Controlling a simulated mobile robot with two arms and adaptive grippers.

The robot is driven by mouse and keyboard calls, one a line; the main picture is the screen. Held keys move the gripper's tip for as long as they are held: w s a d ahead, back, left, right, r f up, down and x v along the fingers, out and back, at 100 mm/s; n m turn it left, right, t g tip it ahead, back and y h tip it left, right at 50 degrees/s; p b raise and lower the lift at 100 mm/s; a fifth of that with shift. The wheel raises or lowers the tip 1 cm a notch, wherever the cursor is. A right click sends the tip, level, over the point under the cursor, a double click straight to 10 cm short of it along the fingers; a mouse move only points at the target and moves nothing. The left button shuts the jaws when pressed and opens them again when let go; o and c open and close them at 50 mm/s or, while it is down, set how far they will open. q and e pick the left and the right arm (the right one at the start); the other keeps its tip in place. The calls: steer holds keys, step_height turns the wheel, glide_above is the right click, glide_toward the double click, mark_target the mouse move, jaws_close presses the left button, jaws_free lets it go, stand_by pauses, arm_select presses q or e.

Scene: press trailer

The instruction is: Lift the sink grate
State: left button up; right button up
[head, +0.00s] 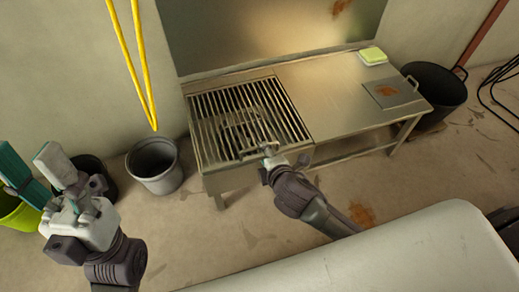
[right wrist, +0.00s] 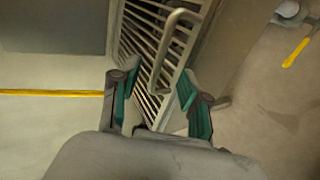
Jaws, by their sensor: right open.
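The sink grate (head: 235,120), a panel of metal bars, lies flat over the left part of the steel sink table. In the right wrist view the grate (right wrist: 143,30) shows at the top middle, with a bent bar handle (right wrist: 172,40) rising from it. My right gripper (head: 268,152) is at the grate's front edge. In the wrist view its teal-padded fingers (right wrist: 158,98) are spread, with the handle ahead of and between them, not gripped. My left gripper (head: 72,175) is raised at the lower left, away from the table; its jaw opening is unclear.
A yellow cord (head: 133,60) hangs at left. A pale surface (head: 370,255) fills the front.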

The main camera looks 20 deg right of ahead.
steer(key=shift+b+x, duration=0.6)
steer(key=shift+x, duration=2.65)
steer(key=shift+c, duration=0.2)
jaws_close()
